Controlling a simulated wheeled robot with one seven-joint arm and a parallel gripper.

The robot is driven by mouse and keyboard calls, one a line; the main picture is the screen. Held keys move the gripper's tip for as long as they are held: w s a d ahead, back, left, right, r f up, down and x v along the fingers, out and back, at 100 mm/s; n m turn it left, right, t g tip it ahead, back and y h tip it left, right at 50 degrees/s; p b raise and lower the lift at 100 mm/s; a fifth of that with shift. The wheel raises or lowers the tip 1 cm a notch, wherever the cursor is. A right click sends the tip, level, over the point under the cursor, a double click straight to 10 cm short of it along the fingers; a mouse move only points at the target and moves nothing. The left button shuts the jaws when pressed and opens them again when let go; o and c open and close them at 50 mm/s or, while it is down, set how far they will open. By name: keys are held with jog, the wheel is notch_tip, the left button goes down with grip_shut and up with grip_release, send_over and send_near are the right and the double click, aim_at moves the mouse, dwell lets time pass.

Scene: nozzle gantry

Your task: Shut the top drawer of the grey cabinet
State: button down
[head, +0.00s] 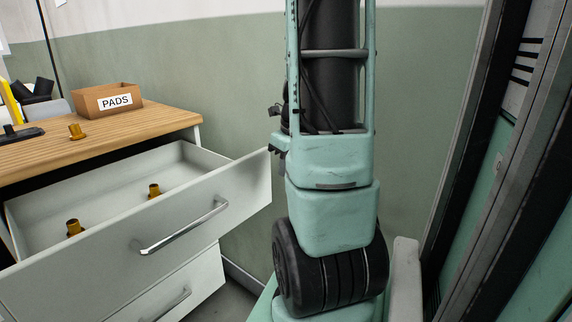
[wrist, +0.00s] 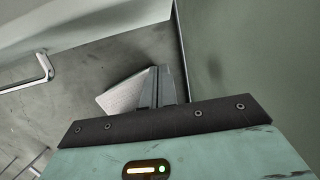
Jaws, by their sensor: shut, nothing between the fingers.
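The grey cabinet (head: 199,133) stands at the left in the head view, under a wooden top. Its top drawer (head: 95,258) is pulled well out, with a metal bar handle (head: 185,228) on the front. Two brass nozzles (head: 154,190) stand inside it. In the wrist view my gripper (wrist: 160,72) has its fingers together and empty, over the grey floor. A pale drawer front with a bar handle (wrist: 38,72) lies to its left there; I cannot tell which drawer. In the head view my arm hides what is behind it, and the fingertips are not clear.
On the wooden top (head: 160,120) are a PADS box (head: 106,101), another brass nozzle (head: 76,132) and dark items. A green wall (head: 190,75) is behind, and a dark-framed structure (head: 490,150) is at the right.

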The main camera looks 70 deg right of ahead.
aim_at(269, 176)
jog(key=w+f+b, duration=0.1)
jog(key=w+f, duration=0.1)
jog(key=w+d+f+b, duration=0.1)
jog(key=w+f, duration=0.2)
jog(key=shift+d, duration=0.2)
jog(key=shift+w, duration=0.1)
jog(key=shift+w, duration=0.1)
